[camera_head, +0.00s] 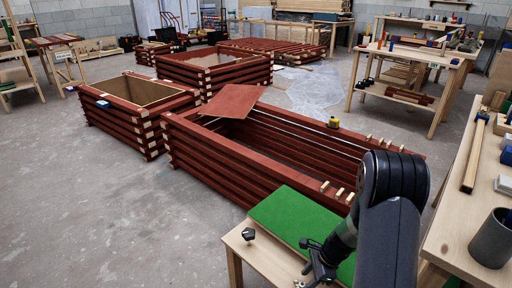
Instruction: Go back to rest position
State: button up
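My gripper (301,264) is at the bottom of the head view, low over the near end of a small wooden table beside a green mat (295,220). Its two dark fingers look spread apart, with nothing seen between them. My arm covers the right part of the mat. A black knob-like piece (248,234) lies on the table, left of my gripper and apart from it.
A long dark-red batten box (215,165) stands just beyond the table, with a red panel (232,101) lying across its far end. More batten boxes (140,100) stand behind. A workbench (455,235) with a grey cup (491,240) is close at right. Floor at left is clear.

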jog(key=shift+x, duration=1.15)
jog(key=shift+r, duration=0.1)
